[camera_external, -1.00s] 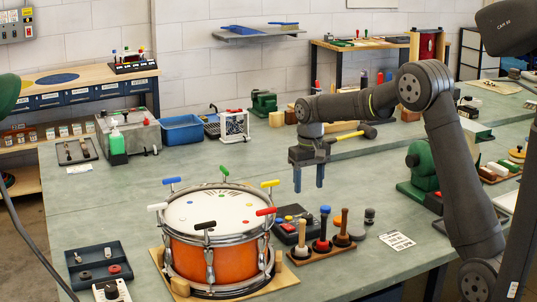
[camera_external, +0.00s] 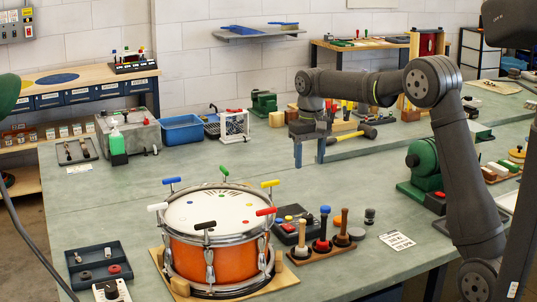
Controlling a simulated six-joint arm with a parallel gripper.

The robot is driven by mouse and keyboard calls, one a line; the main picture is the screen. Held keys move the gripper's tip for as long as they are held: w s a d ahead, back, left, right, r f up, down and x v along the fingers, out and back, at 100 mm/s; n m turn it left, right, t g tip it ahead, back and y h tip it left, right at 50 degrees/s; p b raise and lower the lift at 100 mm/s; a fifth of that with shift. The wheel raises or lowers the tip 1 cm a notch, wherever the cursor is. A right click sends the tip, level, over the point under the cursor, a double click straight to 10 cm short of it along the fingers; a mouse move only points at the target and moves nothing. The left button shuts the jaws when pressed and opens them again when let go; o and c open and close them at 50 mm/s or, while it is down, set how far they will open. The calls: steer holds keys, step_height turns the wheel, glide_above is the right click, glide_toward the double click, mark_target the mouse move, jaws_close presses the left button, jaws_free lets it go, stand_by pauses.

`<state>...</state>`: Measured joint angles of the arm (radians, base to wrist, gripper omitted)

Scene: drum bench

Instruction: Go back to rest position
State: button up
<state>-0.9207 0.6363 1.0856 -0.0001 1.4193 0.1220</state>
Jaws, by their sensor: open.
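My gripper (camera_external: 309,153) hangs from the arm above the bench, behind and to the right of the drum. Its two blue-grey fingers point down, apart, with nothing between them. The orange snare drum (camera_external: 210,240) stands upright on a wooden base (camera_external: 283,276) at the front of the bench. Several T-handled keys with coloured grips sit around its rim, among them a blue key (camera_external: 171,180), a yellow key (camera_external: 270,183) and a red key (camera_external: 266,211). My gripper touches none of them.
A wooden rack (camera_external: 325,250) with upright tools stands right of the drum. A yellow-handled hammer (camera_external: 352,135) lies behind my gripper. The bench between drum and bin is clear.

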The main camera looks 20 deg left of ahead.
mark_target(307, 216)
step_height(307, 216, down, 18)
steer(key=shift+r, duration=0.25)
stand_by(0.4)
step_height(307, 216, up, 18)
step_height(307, 216, down, 18)
steer(key=shift+r, duration=0.2)
steer(key=shift+f, duration=0.25)
steer(key=n, duration=0.5)
steer(key=shift+n, duration=0.4)
step_height(307, 216, up, 16)
steer(key=shift+f, duration=0.2)
steer(key=shift+o, duration=0.3)
